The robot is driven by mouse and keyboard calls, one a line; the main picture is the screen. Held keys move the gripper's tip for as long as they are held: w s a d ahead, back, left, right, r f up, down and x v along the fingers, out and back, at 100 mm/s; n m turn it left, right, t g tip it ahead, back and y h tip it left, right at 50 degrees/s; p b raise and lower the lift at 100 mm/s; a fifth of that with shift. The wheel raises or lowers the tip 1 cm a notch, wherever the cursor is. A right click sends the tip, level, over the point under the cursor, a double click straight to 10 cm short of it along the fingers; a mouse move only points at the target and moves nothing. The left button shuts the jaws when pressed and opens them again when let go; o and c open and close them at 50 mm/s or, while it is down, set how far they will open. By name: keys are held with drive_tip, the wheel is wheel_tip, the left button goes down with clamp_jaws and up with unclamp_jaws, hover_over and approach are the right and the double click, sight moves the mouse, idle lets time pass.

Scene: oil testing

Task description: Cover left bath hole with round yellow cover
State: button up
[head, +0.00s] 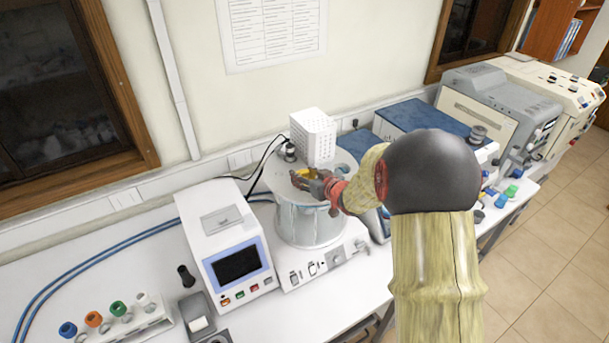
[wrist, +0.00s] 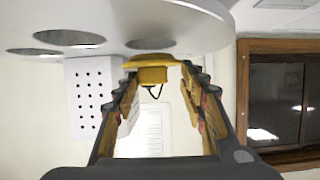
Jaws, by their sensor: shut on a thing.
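The bath (head: 308,226) is a round silver-grey vessel with a flat top plate, standing on a white control base. In the head view my gripper (head: 313,182) is over the plate, with a bit of the yellow cover (head: 304,172) showing at its fingers. The wrist view shows the round yellow cover (wrist: 151,75) between my fingertips, with a dark hook-like piece below it in the picture. The gripper is shut on the cover. The top plate (wrist: 200,22) spans the top of that view, with several dark round holes, one (wrist: 150,43) close to the cover. I cannot tell whether cover and plate touch.
A white perforated box (head: 313,134) rises behind the plate and also shows in the wrist view (wrist: 88,95). A white device with a screen (head: 226,245) stands at left. Bottles in a rack (head: 118,318) are front left. Larger instruments (head: 497,113) stand at right.

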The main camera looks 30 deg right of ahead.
drive_tip(key=shift+f, duration=0.2)
idle(0.3)
drive_tip(key=o, duration=0.8)
drive_tip(key=p+v, duration=0.4)
drive_tip(key=v, duration=0.7)
drive_tip(key=shift+p, duration=0.4)
idle(0.4)
